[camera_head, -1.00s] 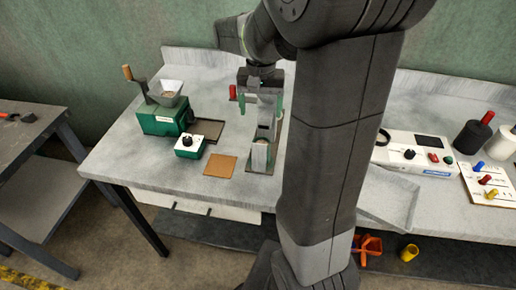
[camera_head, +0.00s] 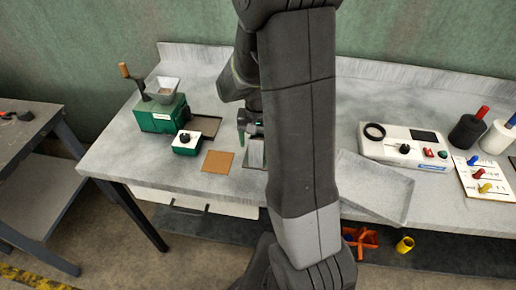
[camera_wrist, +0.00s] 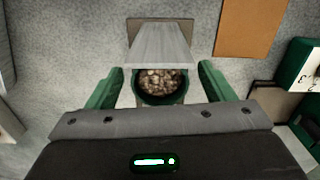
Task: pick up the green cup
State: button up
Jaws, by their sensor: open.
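The green cup (camera_wrist: 183,90) shows in the wrist view as a dark green rim around brownish grain (camera_wrist: 160,81). It lies between the two green fingers of my gripper (camera_wrist: 161,70), which are spread apart on its left and right. A gap shows on each side of the cup. A light grey metal piece (camera_wrist: 160,42) stands just beyond it and partly overlaps its far side. In the head view my gripper (camera_head: 250,130) is over the counter, mostly hidden behind my arm, and the cup cannot be made out there.
A brown square mat (camera_head: 218,161) lies left of my gripper, also seen in the wrist view (camera_wrist: 249,25). A green grinder (camera_head: 160,114) and a small green box with a knob (camera_head: 187,143) stand further left. A white control panel (camera_head: 403,149) and grey tray (camera_head: 376,188) are right.

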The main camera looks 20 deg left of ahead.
jog(key=shift+c, duration=0.5)
jog(key=c, duration=1.1)
jog(key=shift+o, duration=0.2)
jog(key=shift+r, duration=0.1)
